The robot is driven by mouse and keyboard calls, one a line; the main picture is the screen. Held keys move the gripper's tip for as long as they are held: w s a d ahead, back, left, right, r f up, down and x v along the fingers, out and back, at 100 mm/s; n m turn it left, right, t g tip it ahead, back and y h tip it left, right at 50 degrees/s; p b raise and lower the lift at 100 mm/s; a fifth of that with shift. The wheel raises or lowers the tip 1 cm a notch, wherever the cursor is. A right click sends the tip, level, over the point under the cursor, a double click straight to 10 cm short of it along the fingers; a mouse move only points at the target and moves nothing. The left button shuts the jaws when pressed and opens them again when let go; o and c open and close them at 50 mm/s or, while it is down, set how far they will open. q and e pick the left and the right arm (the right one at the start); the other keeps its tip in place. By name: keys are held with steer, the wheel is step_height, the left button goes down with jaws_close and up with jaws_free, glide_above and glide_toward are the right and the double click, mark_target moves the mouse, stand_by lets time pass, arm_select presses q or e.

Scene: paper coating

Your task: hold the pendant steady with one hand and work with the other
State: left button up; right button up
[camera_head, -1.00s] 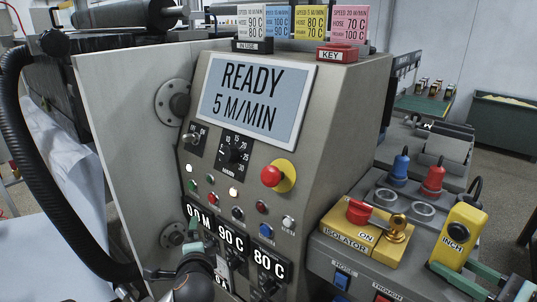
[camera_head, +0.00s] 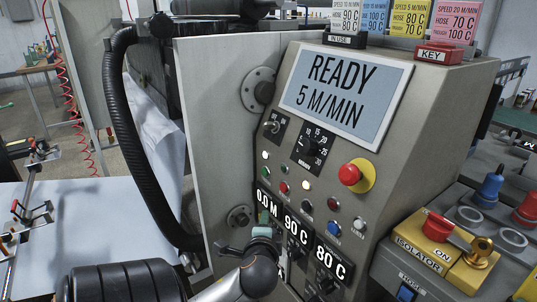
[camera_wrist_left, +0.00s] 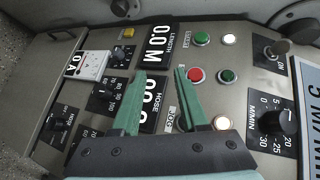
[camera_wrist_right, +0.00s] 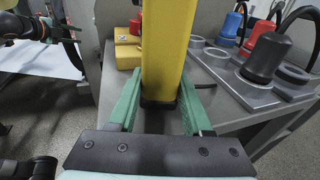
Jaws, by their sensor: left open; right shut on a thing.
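The yellow pendant (camera_wrist_right: 168,45) stands upright between the green fingers of my right gripper (camera_wrist_right: 160,88), which is shut on it. In the head view only a yellow sliver (camera_head: 528,289) shows at the lower right corner, and the right gripper is out of that view. My left gripper (camera_head: 263,224) is open and empty in front of the lower left of the control panel (camera_head: 335,180). In the left wrist view its fingertips (camera_wrist_left: 160,74) point at the panel between the length display (camera_wrist_left: 157,44) and the red button (camera_wrist_left: 195,75).
The screen (camera_head: 345,95) reads READY, 5 M/MIN. A red emergency knob (camera_head: 349,174) sticks out below it. A yellow isolator with a red handle (camera_head: 437,226) is at right. A black hose (camera_head: 128,150) hangs left of the panel. Recipe cards (camera_head: 412,19) stand on top.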

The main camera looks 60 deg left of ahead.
arm_select(q)
jaws_close()
stand_by(1.0)
